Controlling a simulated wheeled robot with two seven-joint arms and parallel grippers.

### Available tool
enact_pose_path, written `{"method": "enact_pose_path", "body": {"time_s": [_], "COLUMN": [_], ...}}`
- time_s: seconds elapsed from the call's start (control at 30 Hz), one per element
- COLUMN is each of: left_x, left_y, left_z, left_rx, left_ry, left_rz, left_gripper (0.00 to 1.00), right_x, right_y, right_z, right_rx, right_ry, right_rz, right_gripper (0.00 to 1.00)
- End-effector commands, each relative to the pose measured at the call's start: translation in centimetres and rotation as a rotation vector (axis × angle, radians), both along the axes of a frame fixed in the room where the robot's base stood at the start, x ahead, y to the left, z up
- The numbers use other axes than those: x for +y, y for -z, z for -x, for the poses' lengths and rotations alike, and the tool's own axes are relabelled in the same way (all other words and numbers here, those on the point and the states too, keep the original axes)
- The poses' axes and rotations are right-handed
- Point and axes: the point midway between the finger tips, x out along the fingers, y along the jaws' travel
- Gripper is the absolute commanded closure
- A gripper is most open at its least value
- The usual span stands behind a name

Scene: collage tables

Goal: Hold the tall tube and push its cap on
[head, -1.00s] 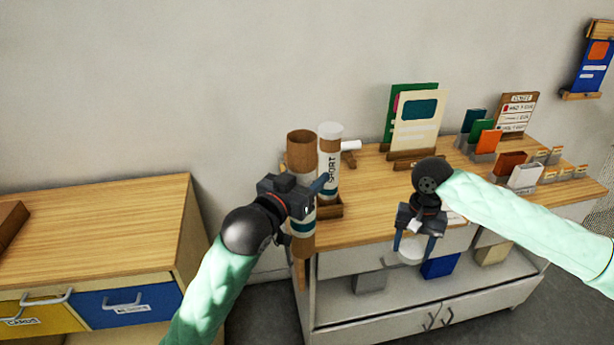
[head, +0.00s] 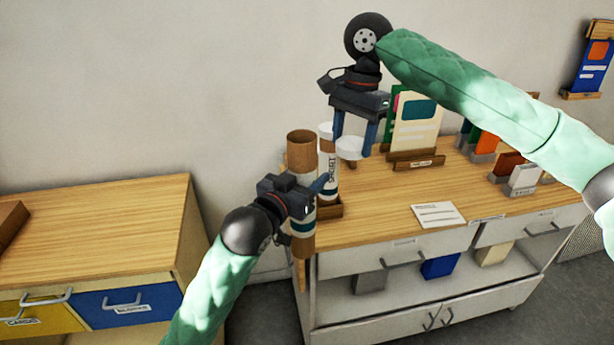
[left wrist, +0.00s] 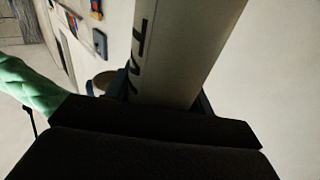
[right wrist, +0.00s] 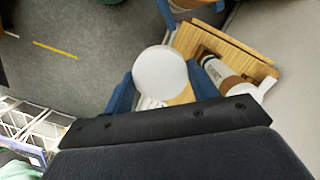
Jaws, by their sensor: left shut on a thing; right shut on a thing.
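The tall tube (head: 301,152) stands upright, its bare brown top end uncapped and a pale label lower down. My left gripper (head: 310,190) is shut around its middle and hides part of it. The left wrist view shows the tube's pale lettered side (left wrist: 185,50) between the fingers. My right gripper (head: 355,142) is shut on a white round cap (head: 349,148), held to the right of the tall tube's top and apart from it. The cap's flat face also shows in the right wrist view (right wrist: 160,73).
A white-capped tube marked SPORT (head: 328,170) stands close behind the tall tube, in a wooden holder (head: 328,210). Card stands (head: 414,158) sit to the right. A paper card (head: 438,215) lies on the wooden top, with bare surface around it.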

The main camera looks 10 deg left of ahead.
Motion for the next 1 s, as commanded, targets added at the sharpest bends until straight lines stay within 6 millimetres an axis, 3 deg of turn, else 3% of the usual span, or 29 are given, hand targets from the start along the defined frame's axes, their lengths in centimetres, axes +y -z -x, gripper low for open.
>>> {"method": "enact_pose_path", "body": {"time_s": [0.2, 0.4, 0.6, 1.0], "left_x": [0.0, 0.0, 0.0, 0.0], "left_y": [0.0, 0.0, 0.0, 0.0], "left_z": [0.0, 0.0, 0.0, 0.0], "left_rx": [-0.001, -0.001, -0.001, -0.001], "left_ry": [0.000, 0.000, 0.000, 0.000], "left_rz": [0.000, 0.000, 0.000, 0.000], "left_gripper": [0.88, 0.88, 0.88, 0.88], "right_x": [3.6, 7.4, 9.1, 9.4], "right_y": [-6.1, -8.8, -10.2, -10.4], "right_z": [1.5, 3.4, 4.4, 4.6], "right_rx": [-0.004, -0.002, 0.000, 0.000], "right_ry": [0.077, 0.075, 0.076, 0.076], "right_rz": [-0.001, 0.000, 0.000, 0.000], "right_gripper": [0.66, 0.66, 0.66, 0.66]}}
